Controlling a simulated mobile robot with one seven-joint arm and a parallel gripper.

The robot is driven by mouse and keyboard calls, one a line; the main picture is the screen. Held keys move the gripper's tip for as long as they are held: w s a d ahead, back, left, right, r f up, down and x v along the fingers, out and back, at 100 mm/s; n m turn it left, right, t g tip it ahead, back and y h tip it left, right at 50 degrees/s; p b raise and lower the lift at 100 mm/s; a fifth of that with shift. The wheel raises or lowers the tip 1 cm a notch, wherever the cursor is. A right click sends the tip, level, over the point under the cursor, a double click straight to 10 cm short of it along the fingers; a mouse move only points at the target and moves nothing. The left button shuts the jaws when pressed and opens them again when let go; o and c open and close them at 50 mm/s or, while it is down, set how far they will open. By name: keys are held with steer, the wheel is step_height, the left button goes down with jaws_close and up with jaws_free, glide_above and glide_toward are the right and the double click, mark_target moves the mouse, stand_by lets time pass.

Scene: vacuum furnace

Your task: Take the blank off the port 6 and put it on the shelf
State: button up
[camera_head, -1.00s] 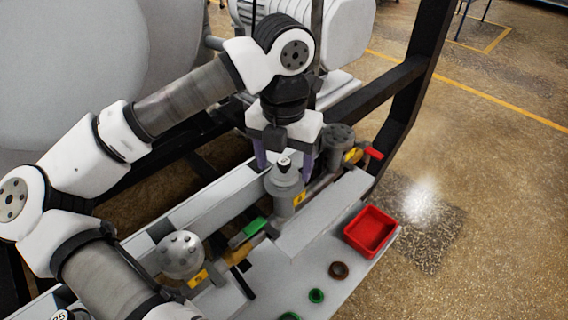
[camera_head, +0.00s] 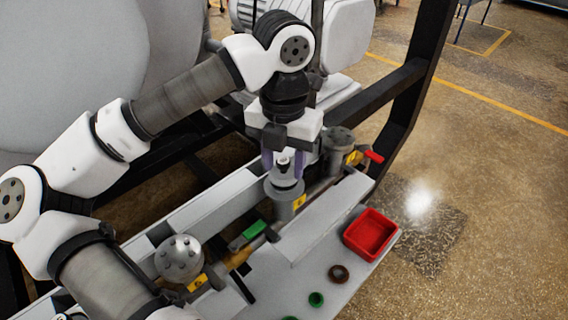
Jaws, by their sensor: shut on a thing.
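A grey metal port (camera_head: 285,203) stands upright in the middle of the row, with a yellow tag (camera_head: 299,201) whose number I cannot read. On its top is a grey blank (camera_head: 284,171) with a small dark knob. My gripper (camera_head: 284,164) points down over this port. Its purple fingers are shut on the blank, one on each side. The blank is at the port's top; I cannot tell whether it is still seated. The shelf (camera_head: 266,283) is the light grey ledge along the front of the ports.
A red tray (camera_head: 371,234), a brown ring (camera_head: 338,273) and green rings (camera_head: 316,299) lie on the shelf. Bolted ports stand left (camera_head: 180,258) and right (camera_head: 338,141). A green handle (camera_head: 254,229) and a red handle (camera_head: 373,156) stick out nearby. The shelf's left part is bare.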

mark_target(284, 160)
step_height(284, 160, up, 19)
steer(key=shift+b, duration=0.3)
stand_by(0.3)
